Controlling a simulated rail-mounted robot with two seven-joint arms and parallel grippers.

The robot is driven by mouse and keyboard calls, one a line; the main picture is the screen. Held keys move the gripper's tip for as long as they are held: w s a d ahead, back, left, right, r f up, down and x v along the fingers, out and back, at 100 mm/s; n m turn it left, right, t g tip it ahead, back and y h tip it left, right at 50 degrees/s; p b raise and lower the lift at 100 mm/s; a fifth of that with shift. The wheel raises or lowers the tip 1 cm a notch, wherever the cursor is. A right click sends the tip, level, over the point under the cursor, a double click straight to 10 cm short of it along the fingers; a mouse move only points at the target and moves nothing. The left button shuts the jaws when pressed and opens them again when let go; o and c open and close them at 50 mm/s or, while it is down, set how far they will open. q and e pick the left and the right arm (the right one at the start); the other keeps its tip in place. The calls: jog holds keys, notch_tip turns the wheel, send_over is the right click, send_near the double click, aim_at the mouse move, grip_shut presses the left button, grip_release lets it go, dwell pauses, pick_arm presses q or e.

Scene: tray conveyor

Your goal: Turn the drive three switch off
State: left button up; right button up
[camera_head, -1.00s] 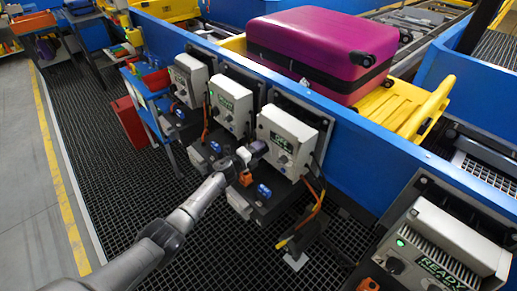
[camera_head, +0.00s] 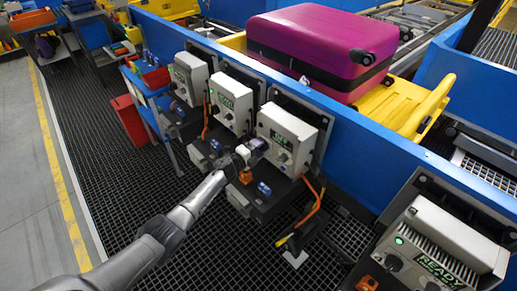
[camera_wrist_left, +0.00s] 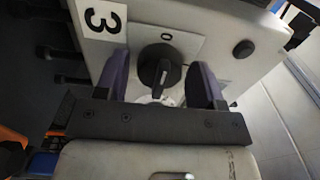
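The drive three box (camera_head: 291,124) is a pale housing with a small green-lit display that seems to read OFF. It also shows in the left wrist view (camera_wrist_left: 220,45), with a "3" label (camera_wrist_left: 103,20). Its black rotary switch (camera_wrist_left: 160,70) has a pale pointer line, and a "0" mark is printed beside it. My left gripper (camera_head: 258,145) is at the front of this box. In the left wrist view its two purple-grey fingers (camera_wrist_left: 162,82) are apart, one on each side of the switch, with visible gaps. My right gripper is not in view.
Two similar drive boxes (camera_head: 231,100) (camera_head: 189,78) stand to the left, and another one reading READY (camera_head: 446,244) is at lower right. A blue conveyor wall (camera_head: 350,150) runs behind them. A magenta suitcase (camera_head: 320,45) lies on a yellow tray (camera_head: 405,105).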

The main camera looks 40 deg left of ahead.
pick_arm(q)
jog(key=shift+o, duration=0.6)
jog(key=s+a+p, duration=0.2)
jog(key=s+p, duration=0.1)
jog(key=s, duration=1)
jog(key=shift+s+p, duration=0.3)
jog(key=shift+p, duration=0.05)
jog(key=shift+a, duration=0.1)
